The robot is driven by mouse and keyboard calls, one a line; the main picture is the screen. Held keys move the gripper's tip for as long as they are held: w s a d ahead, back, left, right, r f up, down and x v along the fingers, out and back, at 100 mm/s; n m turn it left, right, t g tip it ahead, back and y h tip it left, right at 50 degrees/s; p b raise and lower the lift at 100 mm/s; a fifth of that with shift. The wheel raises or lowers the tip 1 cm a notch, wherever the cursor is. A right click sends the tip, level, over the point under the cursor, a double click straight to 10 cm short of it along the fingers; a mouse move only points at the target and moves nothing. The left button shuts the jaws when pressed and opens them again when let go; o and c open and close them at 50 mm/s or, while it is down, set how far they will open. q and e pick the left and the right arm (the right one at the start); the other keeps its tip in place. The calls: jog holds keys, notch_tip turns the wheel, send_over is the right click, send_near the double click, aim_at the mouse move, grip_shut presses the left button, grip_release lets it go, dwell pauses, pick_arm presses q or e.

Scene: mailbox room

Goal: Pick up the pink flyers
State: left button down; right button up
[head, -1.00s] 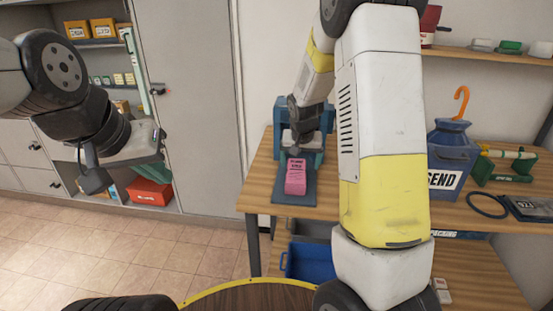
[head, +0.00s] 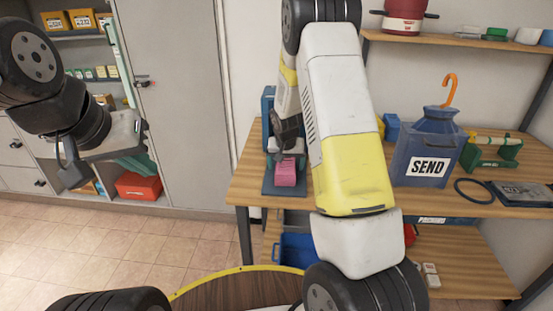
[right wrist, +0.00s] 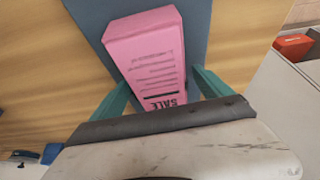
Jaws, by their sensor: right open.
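The pink flyers (head: 286,174) form a thick stack on the dark blue base of a stand (head: 284,191) on the wooden table. In the right wrist view the stack (right wrist: 150,55) shows its printed top with the word SALE. My right gripper (right wrist: 160,80) is open, with its teal fingers on either side of the near end of the stack. I cannot tell whether they touch it.
On the table (head: 245,190), a blue SEND container (head: 432,150) with an orange hook stands right of my arm. A green holder (head: 490,152) and a dark device (head: 518,194) lie farther right. A blue bin (head: 299,250) sits below. Grey cabinets (head: 180,100) stand at left.

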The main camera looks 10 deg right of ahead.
aim_at(286, 160)
grip_shut()
jog(key=shift+r, duration=0.1)
jog(key=shift+r, duration=0.45)
jog(key=v, duration=0.2)
jog(key=shift+w+r, duration=0.1)
jog(key=shift+r, duration=0.4)
jog(key=s+a, duration=0.1)
jog(key=s, duration=0.7)
jog(key=s+a+r, duration=0.1)
jog(key=s, duration=0.4)
jog(key=shift+s+a, duration=0.1)
jog(key=shift+a, duration=0.2)
jog(key=shift+s+a+r, duration=0.1)
jog(key=shift+s+a, duration=0.05)
jog(key=shift+s, duration=0.85)
